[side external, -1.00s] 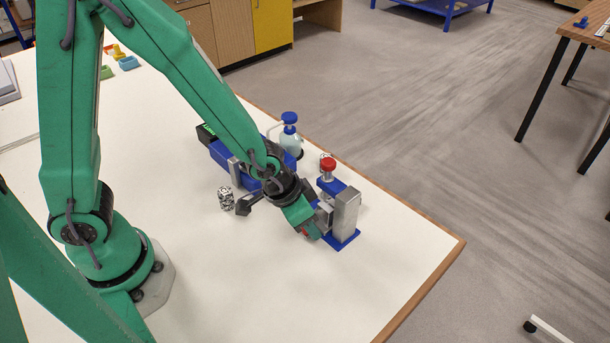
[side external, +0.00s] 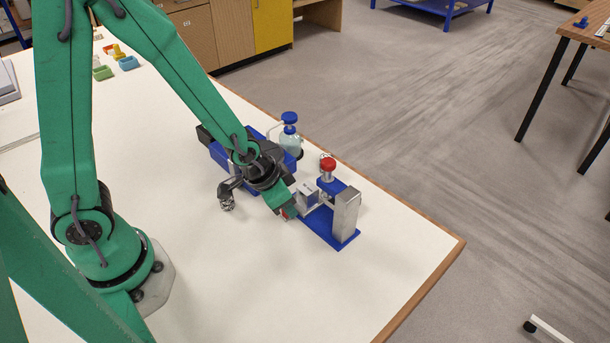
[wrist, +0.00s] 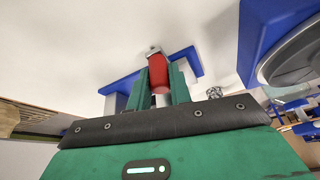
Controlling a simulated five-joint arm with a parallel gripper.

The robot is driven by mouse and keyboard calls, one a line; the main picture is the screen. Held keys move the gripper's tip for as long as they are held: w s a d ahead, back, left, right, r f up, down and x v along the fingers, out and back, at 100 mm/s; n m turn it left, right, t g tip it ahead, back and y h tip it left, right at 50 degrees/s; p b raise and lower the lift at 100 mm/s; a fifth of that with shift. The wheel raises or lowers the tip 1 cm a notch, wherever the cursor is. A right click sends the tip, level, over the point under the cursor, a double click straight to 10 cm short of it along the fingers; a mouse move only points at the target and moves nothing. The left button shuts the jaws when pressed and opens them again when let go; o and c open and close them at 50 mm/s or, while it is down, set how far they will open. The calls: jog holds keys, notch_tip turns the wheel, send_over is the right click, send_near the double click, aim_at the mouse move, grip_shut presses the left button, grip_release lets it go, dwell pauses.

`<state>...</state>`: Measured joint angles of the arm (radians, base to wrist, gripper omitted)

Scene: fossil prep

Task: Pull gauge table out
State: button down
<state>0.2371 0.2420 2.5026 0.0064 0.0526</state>
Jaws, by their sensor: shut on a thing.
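My gripper (side external: 285,211) is at the left end of the gauge. In the wrist view my green fingers (wrist: 160,88) are shut on a red handle (wrist: 158,72), which hides part of the gauge behind it. Only a bit of red shows at the fingertips in the side view.
A blue device (side external: 222,156) and a bottle with a blue cap (side external: 290,140) stand behind my wrist. A small speckled cylinder (side external: 227,204) is close to my wrist's dark bracket. The white tabletop in front is clear; its wooden edge (side external: 420,285) lies to the right.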

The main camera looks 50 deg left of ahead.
jog(key=shift+a, duration=0.6)
jog(key=c, duration=1.3)
grip_release()
jog(key=shift+s+r, duration=0.1)
jog(key=shift+r, duration=0.15)
jog(key=shift+v, duration=3.6)
jog(key=shift+r, duration=0.1)
